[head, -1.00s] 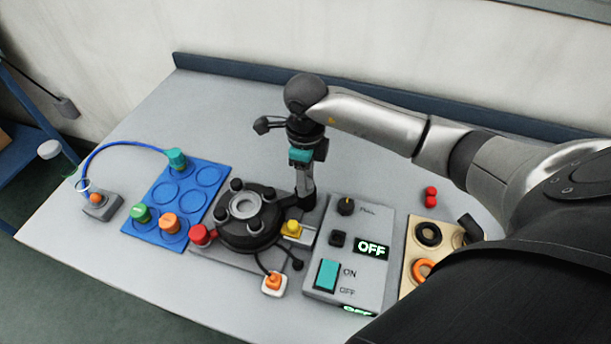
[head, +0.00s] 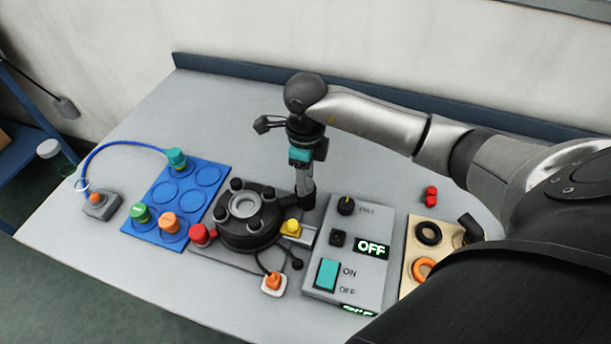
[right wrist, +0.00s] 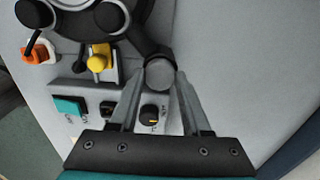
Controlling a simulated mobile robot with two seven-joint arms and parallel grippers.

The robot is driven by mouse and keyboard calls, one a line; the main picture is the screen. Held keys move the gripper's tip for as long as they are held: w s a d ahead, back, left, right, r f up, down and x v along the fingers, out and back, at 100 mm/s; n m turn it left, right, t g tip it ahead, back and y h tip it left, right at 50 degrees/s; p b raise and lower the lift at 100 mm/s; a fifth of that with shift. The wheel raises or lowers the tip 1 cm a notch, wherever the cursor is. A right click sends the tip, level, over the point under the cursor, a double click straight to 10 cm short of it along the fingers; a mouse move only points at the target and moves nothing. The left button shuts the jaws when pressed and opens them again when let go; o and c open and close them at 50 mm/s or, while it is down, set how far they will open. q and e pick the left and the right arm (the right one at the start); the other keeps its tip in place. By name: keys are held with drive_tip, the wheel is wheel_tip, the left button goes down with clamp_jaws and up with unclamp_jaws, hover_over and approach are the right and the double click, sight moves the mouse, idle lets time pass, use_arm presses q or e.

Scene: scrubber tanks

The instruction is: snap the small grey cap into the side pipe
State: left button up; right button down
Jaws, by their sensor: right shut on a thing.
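The small grey cap (right wrist: 160,73) is round and sits between the fingertips of my right gripper (right wrist: 160,92), which is shut on it. In the right wrist view it is at the dark side pipe (right wrist: 159,51) of the black tank. I cannot tell whether the cap is seated in it or only against its mouth. In the head view my right gripper (head: 306,201) points down just right of the tank (head: 247,226) and mostly hides cap and pipe. My left gripper is not in view.
A yellow-knobbed valve (head: 291,228) and a grey control box (head: 347,255) reading OFF are close to my right gripper. A blue tray (head: 184,200) with coloured caps lies left, a beige tray (head: 411,247) with rings right. The table's back is clear.

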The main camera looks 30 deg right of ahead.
drive_tip(key=shift+f, duration=0.15)
unclamp_jaws()
idle(0.4)
idle(0.5)
drive_tip(key=shift+r+p, duration=2.65)
drive_tip(key=shift+r, duration=0.95)
drive_tip(key=shift+a+f, duration=0.1)
